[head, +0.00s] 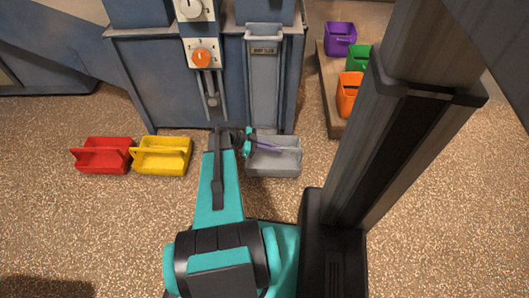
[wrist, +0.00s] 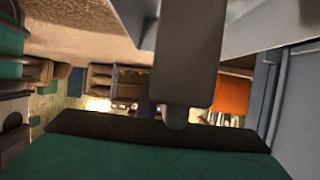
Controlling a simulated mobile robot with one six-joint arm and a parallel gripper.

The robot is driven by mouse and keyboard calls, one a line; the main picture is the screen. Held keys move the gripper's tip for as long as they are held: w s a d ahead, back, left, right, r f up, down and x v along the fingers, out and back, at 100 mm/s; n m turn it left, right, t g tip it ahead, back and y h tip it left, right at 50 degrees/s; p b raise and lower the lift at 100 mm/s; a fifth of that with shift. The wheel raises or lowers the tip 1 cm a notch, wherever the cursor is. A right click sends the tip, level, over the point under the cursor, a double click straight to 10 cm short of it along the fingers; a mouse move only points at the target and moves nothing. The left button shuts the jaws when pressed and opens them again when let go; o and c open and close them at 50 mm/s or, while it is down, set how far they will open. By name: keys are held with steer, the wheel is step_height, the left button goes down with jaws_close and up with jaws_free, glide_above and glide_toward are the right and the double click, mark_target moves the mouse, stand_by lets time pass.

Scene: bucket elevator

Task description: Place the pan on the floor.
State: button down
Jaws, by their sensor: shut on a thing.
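The grey pan (head: 280,166) is an open, shallow box in front of the blue machine's chute, right of my forearm. It looks level and at or close to the floor; I cannot tell whether it touches. My gripper (head: 252,147) is at the pan's left end, shut on the pan, with a thin purple-grey bar reaching from it across the pan. In the wrist view a dark grey bar (wrist: 178,50) fills the middle above my teal gripper body, and pale grey surfaces stand at the right. The fingertips are partly hidden.
A red bin (head: 103,157) and a yellow bin (head: 162,157) stand on the floor at left. The blue machine (head: 150,75) has an orange knob (head: 200,57) and a grey chute (head: 264,75). Purple, green and orange bins (head: 350,97) sit on a wooden platform (head: 333,122) at right.

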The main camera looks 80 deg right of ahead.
steer(key=shift+w+d+f+b, duration=0.15)
steer(key=shift+w+d, duration=0.15)
steer(key=shift+w, duration=0.65)
steer(key=shift+w+d+b, duration=0.15)
steer(key=shift+w+d, duration=0.1)
steer(key=shift+w, duration=0.75)
steer(key=shift+w+d+f+b, duration=0.1)
steer(key=shift+w+f+b, duration=0.15)
steer(key=shift+f+b, duration=0.5)
steer(key=shift+w+d+f+b, duration=0.1)
steer(key=shift+w+f+b, duration=0.2)
steer(key=shift+f, duration=0.8)
steer(key=c, duration=1.9)
jaws_free()
